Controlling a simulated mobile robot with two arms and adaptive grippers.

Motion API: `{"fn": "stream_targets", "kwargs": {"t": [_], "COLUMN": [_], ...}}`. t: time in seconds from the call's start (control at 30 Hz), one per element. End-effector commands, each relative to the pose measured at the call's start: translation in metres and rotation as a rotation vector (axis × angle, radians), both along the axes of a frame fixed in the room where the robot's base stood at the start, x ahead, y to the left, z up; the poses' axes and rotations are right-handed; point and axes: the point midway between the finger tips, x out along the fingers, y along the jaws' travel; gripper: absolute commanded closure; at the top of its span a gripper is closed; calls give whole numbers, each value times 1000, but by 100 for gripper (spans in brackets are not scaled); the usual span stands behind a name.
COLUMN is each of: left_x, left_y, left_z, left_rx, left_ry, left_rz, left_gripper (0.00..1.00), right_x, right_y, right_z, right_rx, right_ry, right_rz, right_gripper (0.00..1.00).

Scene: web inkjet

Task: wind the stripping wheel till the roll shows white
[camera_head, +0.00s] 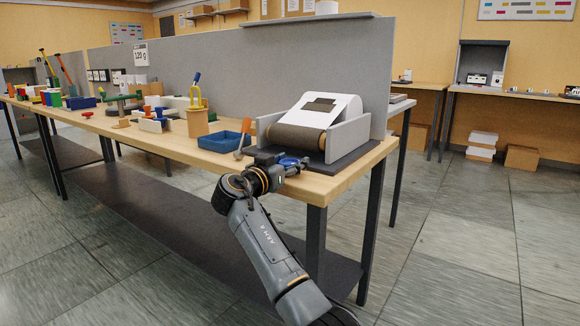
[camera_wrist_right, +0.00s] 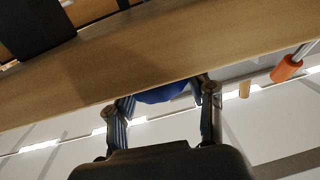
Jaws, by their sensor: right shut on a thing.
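The roll (camera_head: 295,137) lies across the front of a grey-sided machine at the right end of the bench, and its visible surface is brown. A blue wheel (camera_head: 288,161) sits in front of the roll, at the bench's front edge. My right gripper (camera_head: 290,166) is shut on this wheel. In the right wrist view the blue wheel (camera_wrist_right: 163,93) shows between the two fingers (camera_wrist_right: 166,104), partly hidden. My left gripper is in neither view.
A blue tray (camera_head: 222,140) and a tan pot (camera_head: 197,122) with a yellow-handled tool stand left of the machine. An orange-handled tool (camera_head: 243,135) is beside the tray. A grey panel (camera_head: 240,70) stands behind.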

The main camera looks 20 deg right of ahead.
Motion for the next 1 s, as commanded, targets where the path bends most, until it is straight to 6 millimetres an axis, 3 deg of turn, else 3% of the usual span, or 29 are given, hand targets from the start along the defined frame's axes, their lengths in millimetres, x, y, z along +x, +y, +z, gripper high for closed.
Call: {"fn": "stream_targets", "kwargs": {"t": [0.4, 1.0], "left_x": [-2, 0], "left_y": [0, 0], "left_z": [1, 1], "left_rx": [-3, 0], "left_ry": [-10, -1], "left_rz": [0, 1], "left_gripper": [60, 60], "right_x": [0, 0], "right_y": [0, -1], "right_z": [1, 1], "right_rx": [-1, -1], "right_ry": [0, -1], "right_rz": [-135, -168], "right_gripper": [78, 78]}}
